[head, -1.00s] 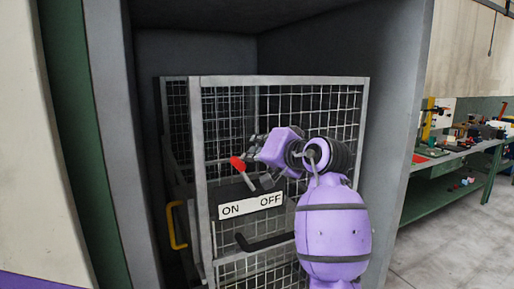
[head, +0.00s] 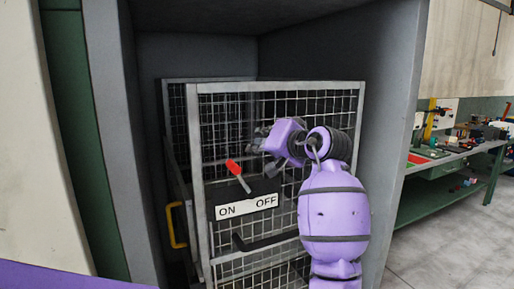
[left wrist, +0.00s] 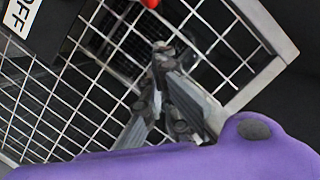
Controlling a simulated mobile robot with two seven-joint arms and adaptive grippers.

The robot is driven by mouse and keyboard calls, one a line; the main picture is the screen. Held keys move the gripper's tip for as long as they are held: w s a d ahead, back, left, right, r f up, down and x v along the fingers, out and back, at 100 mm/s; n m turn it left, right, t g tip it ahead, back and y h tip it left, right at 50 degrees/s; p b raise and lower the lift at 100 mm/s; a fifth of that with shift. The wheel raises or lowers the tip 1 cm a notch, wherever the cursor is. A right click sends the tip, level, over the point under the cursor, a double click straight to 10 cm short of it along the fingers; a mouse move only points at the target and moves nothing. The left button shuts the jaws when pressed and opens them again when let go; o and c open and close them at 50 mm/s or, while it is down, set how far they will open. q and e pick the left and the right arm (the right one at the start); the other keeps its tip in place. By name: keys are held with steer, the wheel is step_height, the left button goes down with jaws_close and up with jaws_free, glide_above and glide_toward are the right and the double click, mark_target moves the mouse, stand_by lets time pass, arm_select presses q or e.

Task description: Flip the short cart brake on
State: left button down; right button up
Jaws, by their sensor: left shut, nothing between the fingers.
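The wire-mesh cart (head: 277,88) stands inside a grey bay. On its front is a dark brake box with a white ON/OFF label (head: 247,206). The brake lever has a red handle (head: 233,166) and leans up and left, toward the ON side. The handle's edge also shows at the top of the left wrist view (left wrist: 150,3). My left gripper (head: 262,140) is up and right of the handle, apart from it, in front of the mesh. Its fingers (left wrist: 160,50) are shut and empty. My right gripper is not in view.
A black bar handle (head: 262,242) sticks out below the label. A yellow handle (head: 176,225) is at the cart's left side. The bay's grey walls stand close on both sides. A green workbench (head: 440,185) with several items is at the right, beyond open floor.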

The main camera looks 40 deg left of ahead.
arm_select(q)
steer(key=b+v, duration=0.1)
steer(key=v, duration=0.8)
steer(key=shift+s+d, duration=0.2)
steer(key=shift+d, duration=0.1)
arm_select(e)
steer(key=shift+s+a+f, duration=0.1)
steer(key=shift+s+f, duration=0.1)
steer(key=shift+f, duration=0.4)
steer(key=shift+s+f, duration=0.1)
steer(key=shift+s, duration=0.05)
